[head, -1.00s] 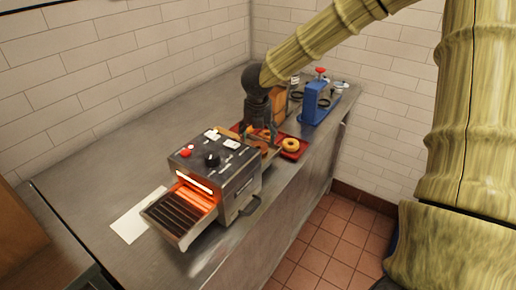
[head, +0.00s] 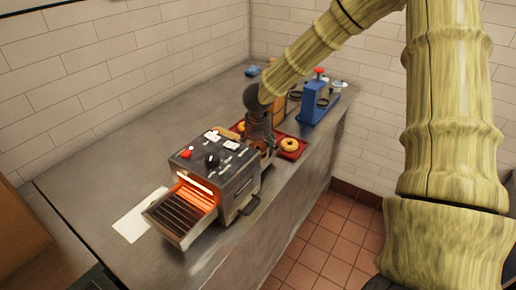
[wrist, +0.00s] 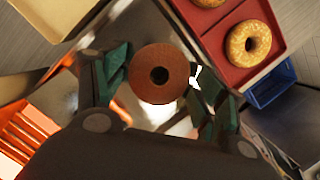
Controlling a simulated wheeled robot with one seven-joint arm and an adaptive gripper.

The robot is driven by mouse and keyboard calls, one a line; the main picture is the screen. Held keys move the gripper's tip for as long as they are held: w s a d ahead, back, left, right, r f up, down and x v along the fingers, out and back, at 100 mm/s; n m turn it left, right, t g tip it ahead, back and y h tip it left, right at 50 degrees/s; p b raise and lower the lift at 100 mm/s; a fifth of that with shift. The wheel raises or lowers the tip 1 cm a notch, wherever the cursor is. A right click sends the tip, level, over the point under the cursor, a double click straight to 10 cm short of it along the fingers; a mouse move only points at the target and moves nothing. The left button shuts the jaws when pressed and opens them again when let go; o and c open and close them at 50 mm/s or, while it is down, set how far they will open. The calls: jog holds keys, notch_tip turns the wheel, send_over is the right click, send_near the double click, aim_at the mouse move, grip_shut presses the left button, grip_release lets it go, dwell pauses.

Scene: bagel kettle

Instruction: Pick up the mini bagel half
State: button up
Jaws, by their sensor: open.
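In the wrist view, a round brown mini bagel half (wrist: 145,62) with a dark centre hole lies between the green-padded fingers of my gripper (wrist: 160,80). The gripper is open, with one finger on each side of the half. I cannot tell whether either pad touches it, or what the half rests on. In the head view, my gripper (head: 262,138) is low behind the toaster (head: 215,165), beside the red tray, and it hides the half there.
The red tray (wrist: 225,72) holds whole bagels (wrist: 236,48) close to the right finger. The toaster's glowing opening and wire rack (head: 178,212) face the front. A blue stand (head: 314,108) is behind the tray. The counter's left side is clear except for a white sheet (head: 138,216).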

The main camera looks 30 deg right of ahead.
jog(key=shift+c, duration=0.4)
jog(key=c, duration=0.5)
jog(key=shift+o, duration=0.2)
jog(key=shift+r, duration=0.1)
notch_tip(320, 180, up, 28)
jog(key=b, duration=0.4)
